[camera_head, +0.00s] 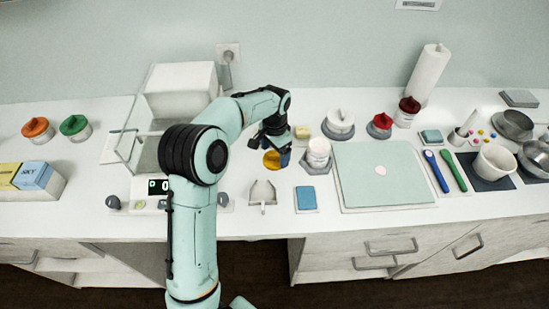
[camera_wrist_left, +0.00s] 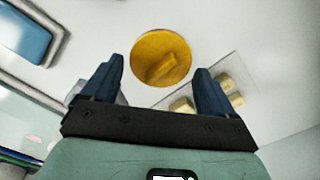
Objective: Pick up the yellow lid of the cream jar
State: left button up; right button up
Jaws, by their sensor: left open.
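The yellow lid (camera_head: 271,159) is a round disc on the white counter, partly hidden by my left gripper in the head view. In the left wrist view the lid (camera_wrist_left: 150,48) shows whole, with a raised bar-shaped grip across its top. My left gripper (camera_head: 278,154) is above and close to the lid. In the wrist view its two dark blue fingers (camera_wrist_left: 160,68) are apart, one on each side of the lid's lower edge, with nothing between them gripped. A white open jar (camera_head: 318,152) stands just right of the gripper; I cannot tell whether it is the cream jar.
A white scoop (camera_head: 262,194) and a blue pad (camera_head: 306,198) lie in front. A pale green board (camera_head: 385,174) lies to the right. Yellowish blocks (camera_wrist_left: 228,82) sit near the right finger in the wrist view. A clear box frame (camera_head: 128,150) stands left of my arm.

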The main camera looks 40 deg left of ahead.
pick_arm(q)
jog(key=shift+f, duration=0.9)
jog(key=c, duration=0.7)
jog(key=shift+o, duration=0.2)
